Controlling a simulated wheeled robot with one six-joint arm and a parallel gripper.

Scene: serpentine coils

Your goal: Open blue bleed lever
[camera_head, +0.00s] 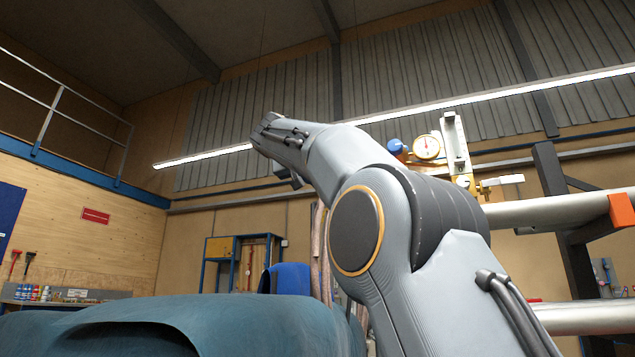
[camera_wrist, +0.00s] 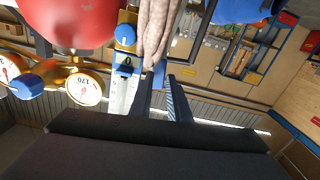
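In the wrist view, a blue round knob (camera_wrist: 125,35) sits above a pale panel marked 0 (camera_wrist: 125,68). A small blue piece (camera_wrist: 159,74) shows at the fingertips of my gripper (camera_wrist: 163,84); I cannot tell whether it is the bleed lever or whether it is touched. The two dark fingers stand apart with a gap between them. Another blue knob (camera_wrist: 27,87) sits beside a round gauge (camera_wrist: 84,89). In the head view, a blue knob (camera_head: 395,146) stands beside a gauge (camera_head: 427,147). My gripper (camera_head: 297,181) is mostly hidden behind the wrist there.
A brownish-pink hose (camera_wrist: 156,30) hangs close beside the fingers in the wrist view. A large red rounded thing (camera_wrist: 70,20) fills the upper left. In the head view, thick pipes (camera_head: 550,211) with an orange clamp (camera_head: 621,211) run at the right of my arm.

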